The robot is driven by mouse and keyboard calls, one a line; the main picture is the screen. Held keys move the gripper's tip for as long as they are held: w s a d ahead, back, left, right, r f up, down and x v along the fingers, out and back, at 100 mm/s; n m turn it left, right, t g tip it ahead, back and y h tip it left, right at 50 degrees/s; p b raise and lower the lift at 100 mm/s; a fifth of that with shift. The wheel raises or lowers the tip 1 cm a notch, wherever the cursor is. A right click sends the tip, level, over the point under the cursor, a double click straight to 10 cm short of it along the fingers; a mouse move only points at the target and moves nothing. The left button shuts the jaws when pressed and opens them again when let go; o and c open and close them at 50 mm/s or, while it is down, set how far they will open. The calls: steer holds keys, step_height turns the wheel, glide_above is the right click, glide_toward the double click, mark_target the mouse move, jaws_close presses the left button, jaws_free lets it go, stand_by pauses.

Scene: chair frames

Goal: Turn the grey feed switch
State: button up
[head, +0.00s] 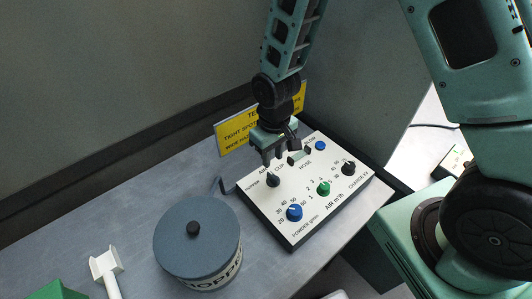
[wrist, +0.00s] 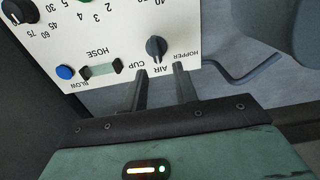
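The grey feed switch (wrist: 156,48) is a small dark grey knob on the white control panel (head: 257,204), among the labels HOPPER, AIR and CUP. In the head view the switch (head: 273,180) sits near the panel's left corner. My gripper (wrist: 160,70) is open and empty, its two fingers apart. In the wrist view the knob shows just beyond the fingertips, roughly in line with the gap between them. In the head view my gripper (head: 279,157) hangs over the panel's back edge, behind the switch. I cannot tell whether a finger touches the panel.
The panel also has a blue knob (head: 294,212), a green knob (head: 323,188), a black knob (head: 348,168), a blue button (head: 320,145) and a HOSE fitting (wrist: 101,69). A lidded blue-grey pot (head: 197,245) stands left of it. A yellow sign (head: 233,134) stands behind.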

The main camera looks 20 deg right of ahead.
mark_target(273, 176)
steer(key=shift+w+d+f, duration=0.1)
steer(key=shift+d+f, duration=0.05)
steer(key=shift+f, duration=0.25)
steer(key=shift+w+d+f, duration=0.1)
steer(key=shift+d+f, duration=0.05)
steer(key=shift+f, duration=0.25)
step_height(273, 176, down, 8)
steer(key=b, duration=0.6)
steer(key=shift+r, duration=0.25)
steer(key=c, duration=0.6)
steer(key=m, duration=0.3)
steer(key=shift+r+m, duration=0.1)
steer(key=shift+m, duration=0.2)
steer(key=m, duration=0.5)
steer(key=o, duration=0.3)
steer(key=shift+m, duration=0.8)
steer(key=o, duration=0.5)
